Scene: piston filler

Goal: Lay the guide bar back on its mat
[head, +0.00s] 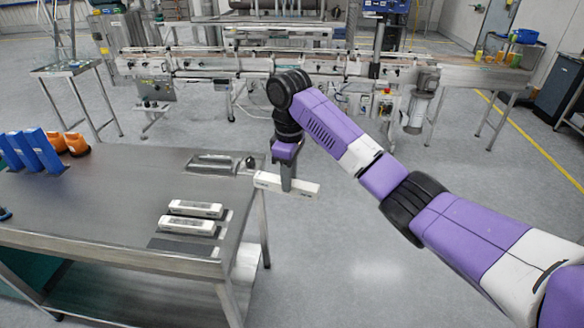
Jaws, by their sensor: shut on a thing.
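My gripper (287,184) is shut on a white guide bar (302,187). It holds the bar roughly level in the air, past the right edge of the steel table, with one end near the table's far right corner. The jaws hide the middle of the bar. A dark mat (166,244) lies on the table near its front right. Two similar white bars, a far one (195,208) and a near one (187,225), lie on or beside the mat. Their exact footing on it is hard to tell.
The steel table (110,205) has a wide bare middle. Blue holders (40,150) and orange items (76,143) stand at its left. A shallow metal tray (212,163) lies near the back right edge. A conveyor line (280,65) runs behind; the floor between is open.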

